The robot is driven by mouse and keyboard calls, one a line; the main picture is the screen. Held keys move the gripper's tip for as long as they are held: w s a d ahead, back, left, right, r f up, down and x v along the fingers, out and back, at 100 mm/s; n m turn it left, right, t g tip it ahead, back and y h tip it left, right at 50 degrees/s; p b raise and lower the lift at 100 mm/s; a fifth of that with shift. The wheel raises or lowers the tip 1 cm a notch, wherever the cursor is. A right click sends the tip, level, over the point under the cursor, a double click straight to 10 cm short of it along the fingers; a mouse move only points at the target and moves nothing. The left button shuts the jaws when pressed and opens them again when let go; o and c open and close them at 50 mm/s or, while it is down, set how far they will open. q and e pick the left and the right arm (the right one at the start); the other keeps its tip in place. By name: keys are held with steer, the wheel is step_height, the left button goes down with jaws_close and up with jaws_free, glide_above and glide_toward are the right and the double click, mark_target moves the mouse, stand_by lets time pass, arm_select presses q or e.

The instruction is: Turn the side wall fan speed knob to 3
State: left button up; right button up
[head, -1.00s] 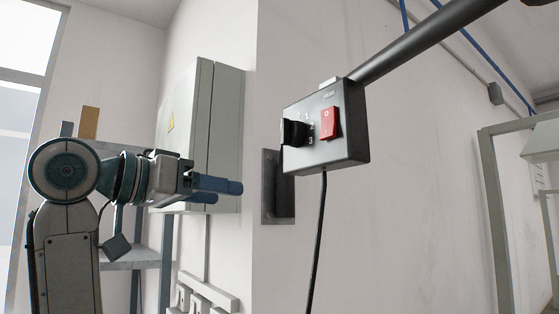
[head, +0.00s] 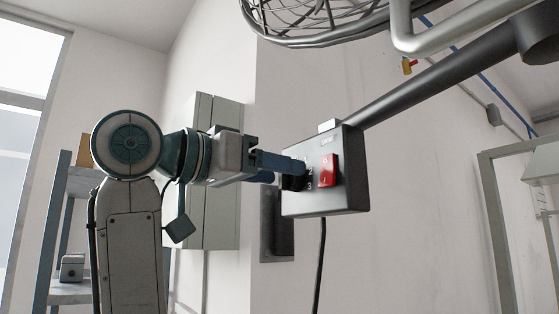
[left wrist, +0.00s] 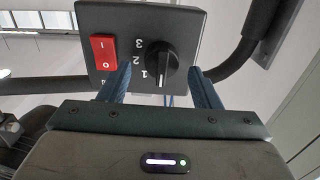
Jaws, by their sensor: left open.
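The fan control box (head: 325,201) is a dark box on a black pole. Its black speed knob (left wrist: 160,62) shows upside down in the left wrist view, with numerals 1, 2 and 3 on its left side. The knob's pale mark points down in that picture, away from the 3. In the head view the knob (head: 291,184) is mostly hidden by my fingers. My left gripper (head: 300,168) is open, with its blue fingertips at the box face, one on each side of the knob. Contact with the knob cannot be told. My right gripper is not in view.
A red rocker switch (head: 328,170) sits right beside the numerals, close to one finger. A black cable (head: 320,255) hangs below the box. The fan's wire cage (head: 315,22) is overhead. A grey cabinet (head: 221,216) is on the wall behind my arm.

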arm_select(q)
steer(key=shift+w+d, duration=0.5)
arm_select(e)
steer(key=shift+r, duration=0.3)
arm_select(q)
steer(key=c, duration=1)
steer(key=shift+o, duration=0.2)
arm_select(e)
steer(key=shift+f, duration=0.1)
